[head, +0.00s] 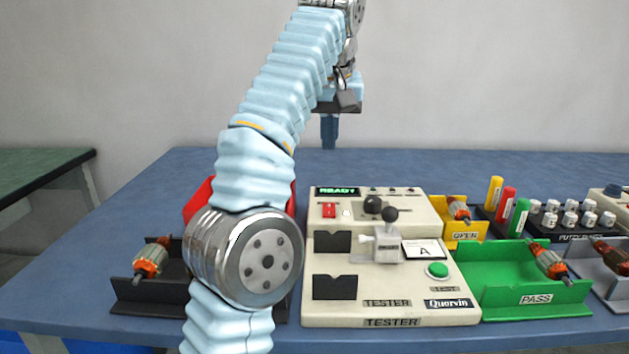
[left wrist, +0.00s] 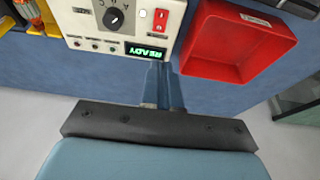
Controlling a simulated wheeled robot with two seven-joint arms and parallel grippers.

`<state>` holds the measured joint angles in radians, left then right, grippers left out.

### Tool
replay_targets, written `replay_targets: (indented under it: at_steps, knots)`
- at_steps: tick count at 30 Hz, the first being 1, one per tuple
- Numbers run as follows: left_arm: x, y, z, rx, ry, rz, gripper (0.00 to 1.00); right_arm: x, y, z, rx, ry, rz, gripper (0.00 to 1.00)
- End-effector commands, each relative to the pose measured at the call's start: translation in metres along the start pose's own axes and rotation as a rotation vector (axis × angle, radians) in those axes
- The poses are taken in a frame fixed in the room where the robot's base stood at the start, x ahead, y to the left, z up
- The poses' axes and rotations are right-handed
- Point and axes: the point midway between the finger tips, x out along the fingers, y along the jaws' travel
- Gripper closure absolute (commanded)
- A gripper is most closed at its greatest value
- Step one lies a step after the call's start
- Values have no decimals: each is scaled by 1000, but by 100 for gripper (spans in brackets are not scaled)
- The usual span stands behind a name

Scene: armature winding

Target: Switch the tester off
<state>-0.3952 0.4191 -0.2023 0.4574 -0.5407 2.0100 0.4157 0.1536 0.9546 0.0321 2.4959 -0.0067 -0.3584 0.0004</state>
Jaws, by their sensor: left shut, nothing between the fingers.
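The tester (head: 395,315) is a cream box at the front middle of the blue table, with its "READY" display (head: 338,191) lit green. A red rocker switch (head: 329,210) sits below the display; it also shows in the left wrist view (left wrist: 160,21), with the display beside it (left wrist: 147,51). A black knob (head: 373,205) and a green button (head: 437,270) are on the tester. My left gripper (head: 329,144) is shut and empty, pointing down above the table behind the tester. In the left wrist view its fingertips (left wrist: 159,68) appear beside the display. My right gripper is out of view.
A red tray (left wrist: 235,50) is left of the tester, mostly hidden by my left arm in the head view. A black tray (head: 125,291) holds an armature. Right are a yellow tray (head: 467,236), a green tray (head: 490,280), and markers (head: 507,203). The table's back is clear.

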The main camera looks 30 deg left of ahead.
Motion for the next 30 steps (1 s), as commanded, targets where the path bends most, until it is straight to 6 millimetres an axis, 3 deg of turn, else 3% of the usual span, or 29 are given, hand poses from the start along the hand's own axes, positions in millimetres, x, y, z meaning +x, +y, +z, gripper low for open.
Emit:
replay_targets:
  at_steps: [11,17,22,30]
  knots:
    - [0,0,0,0,-1,0,100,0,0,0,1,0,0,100]
    - [11,-2,-2,-4,-9,0,100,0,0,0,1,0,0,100]
    - [27,-1,1,2,-1,-2,100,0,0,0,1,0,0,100]
    - [83,-1,1,0,-3,-3,100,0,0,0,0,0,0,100]
